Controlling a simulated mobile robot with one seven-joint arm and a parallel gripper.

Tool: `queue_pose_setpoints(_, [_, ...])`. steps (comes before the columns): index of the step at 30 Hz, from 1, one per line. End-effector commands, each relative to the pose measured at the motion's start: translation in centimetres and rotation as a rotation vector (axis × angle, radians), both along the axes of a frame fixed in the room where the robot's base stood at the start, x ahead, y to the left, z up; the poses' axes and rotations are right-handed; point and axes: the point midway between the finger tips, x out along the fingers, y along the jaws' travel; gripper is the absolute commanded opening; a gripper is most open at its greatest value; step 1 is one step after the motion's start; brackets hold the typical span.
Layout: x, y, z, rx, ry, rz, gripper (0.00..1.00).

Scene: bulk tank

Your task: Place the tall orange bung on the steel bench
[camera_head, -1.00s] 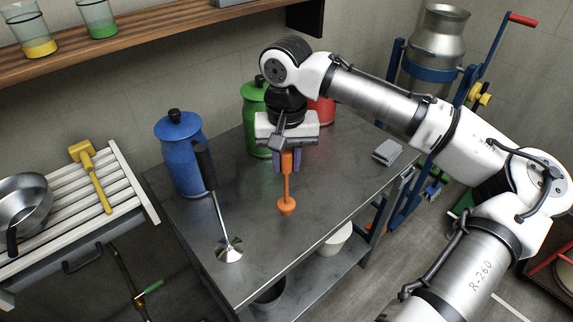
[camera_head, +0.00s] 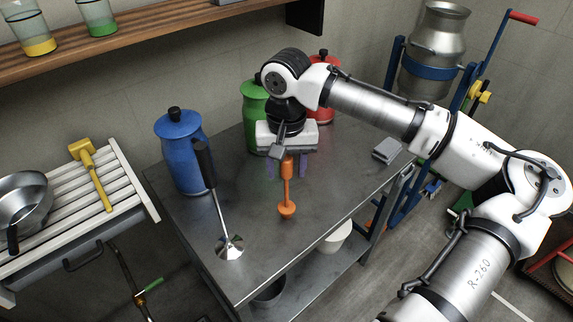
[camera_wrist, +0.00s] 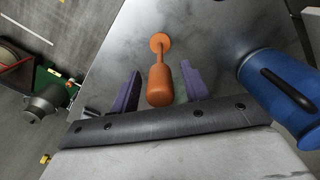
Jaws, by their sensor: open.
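The tall orange bung (camera_head: 287,190) stands upright on the steel bench (camera_head: 255,240), its wide foot on the bench top and its thicker handle upward. My gripper (camera_head: 286,167) is above the bench with its purple fingers apart, one on each side of the bung's handle. In the wrist view the orange bung (camera_wrist: 159,80) shows between the two open fingers, with a gap on both sides. The steel bench (camera_wrist: 215,35) lies below it in that view.
A steel plunger with a black handle (camera_head: 218,205) stands left of the bung. A blue can (camera_head: 181,150), green can (camera_head: 254,110) and red can (camera_head: 325,108) stand along the back. A small grey block (camera_head: 387,150) lies at right.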

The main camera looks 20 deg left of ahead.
Motion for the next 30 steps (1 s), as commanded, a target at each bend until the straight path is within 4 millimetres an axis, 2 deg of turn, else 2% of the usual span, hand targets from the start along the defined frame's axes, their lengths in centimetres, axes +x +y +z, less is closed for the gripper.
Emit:
queue_pose_setpoints(5, [0.1,0.1,1.4,0.003,-0.001,0.000,0.46])
queue_pose_setpoints(18, [0.0,0.1,10.2,0.002,-0.003,0.000,0.46])
queue_pose_setpoints(24, [0.0,0.0,12.0,0.000,0.000,0.000,0.46])
queue_pose_setpoints(30, [0.0,0.0,12.3,0.000,0.000,0.000,0.46])
